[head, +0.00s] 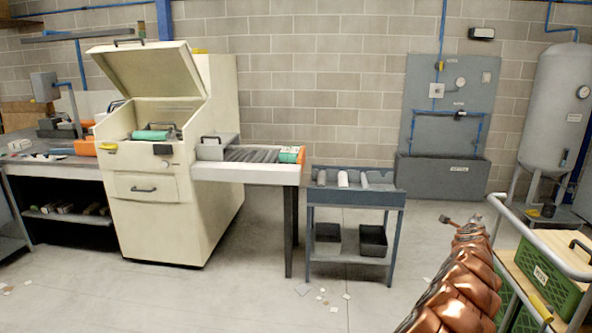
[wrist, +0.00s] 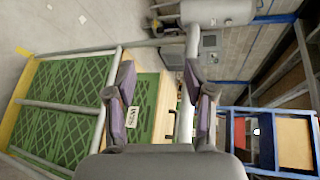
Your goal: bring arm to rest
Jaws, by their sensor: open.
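My gripper (wrist: 158,78) is open in the wrist view, its two purple-grey fingers apart with nothing held between them. Beyond the fingers is a trolley with a metal rail (wrist: 70,105) and green crates (wrist: 60,82). One green crate (wrist: 145,100) with a white label shows between the fingers. In the head view, my copper-coloured arm reaches up from the lower right, left of the trolley and its green crate (head: 548,278). I cannot clearly make out the fingers in the head view.
A cream machine (head: 150,215) with a raised lid stands at left, joined to a roller table (head: 245,172). A blue-grey cart (head: 355,198) stands right of it. A grey tank (head: 556,100) stands at the back right. The middle floor is mostly clear, with small scraps.

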